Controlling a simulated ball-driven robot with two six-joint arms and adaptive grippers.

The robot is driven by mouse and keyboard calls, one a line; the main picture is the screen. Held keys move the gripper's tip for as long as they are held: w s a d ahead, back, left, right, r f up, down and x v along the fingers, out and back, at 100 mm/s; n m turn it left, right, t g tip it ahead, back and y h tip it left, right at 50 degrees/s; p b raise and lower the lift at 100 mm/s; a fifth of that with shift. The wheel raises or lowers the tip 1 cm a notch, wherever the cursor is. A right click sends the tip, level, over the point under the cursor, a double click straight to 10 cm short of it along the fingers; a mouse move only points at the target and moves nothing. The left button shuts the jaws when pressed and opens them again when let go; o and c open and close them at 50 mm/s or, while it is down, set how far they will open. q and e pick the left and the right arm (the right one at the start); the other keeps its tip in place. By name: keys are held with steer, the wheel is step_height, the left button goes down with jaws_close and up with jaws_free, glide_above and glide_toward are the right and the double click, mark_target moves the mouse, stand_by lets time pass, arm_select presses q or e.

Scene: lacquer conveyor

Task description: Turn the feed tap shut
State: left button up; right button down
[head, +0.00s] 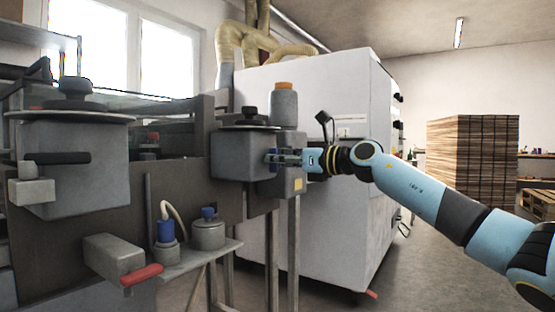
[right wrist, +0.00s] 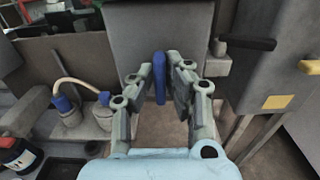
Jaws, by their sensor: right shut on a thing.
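The feed tap shows as a blue handle (right wrist: 160,78) in the right wrist view, in front of a grey box-shaped tank (right wrist: 150,35). The handle runs up and down in that picture. My right gripper (right wrist: 161,70) has its two fingers on either side of the handle and is shut on it. In the head view my right gripper (head: 274,158) reaches in from the right to the side of the grey tank (head: 232,155), and its fingers mostly hide the handle there. My left gripper is not in view.
A second grey tank (head: 75,165) stands at the left. A low shelf (head: 190,258) holds a blue-topped bottle (head: 165,232) and a grey pot (head: 208,233). A red-ended lever (head: 142,275) sticks out nearby. A big white cabinet (head: 330,220) stands behind my right arm. The floor at right is open.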

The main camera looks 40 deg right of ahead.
arm_select(q)
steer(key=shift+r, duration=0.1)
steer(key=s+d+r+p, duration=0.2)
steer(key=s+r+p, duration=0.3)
steer(key=p, duration=0.3)
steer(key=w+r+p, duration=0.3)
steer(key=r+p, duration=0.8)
steer(key=p, duration=0.1)
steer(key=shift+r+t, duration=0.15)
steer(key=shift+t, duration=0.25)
arm_select(e)
steer(key=shift+w+d+f+m, duration=0.1)
steer(key=shift+m, duration=2.85)
steer(key=shift+s+d+f+m, duration=0.1)
steer(key=shift+m, duration=2.9)
steer(key=shift+w+d+f+m, duration=0.1)
steer(key=shift+m, duration=2.85)
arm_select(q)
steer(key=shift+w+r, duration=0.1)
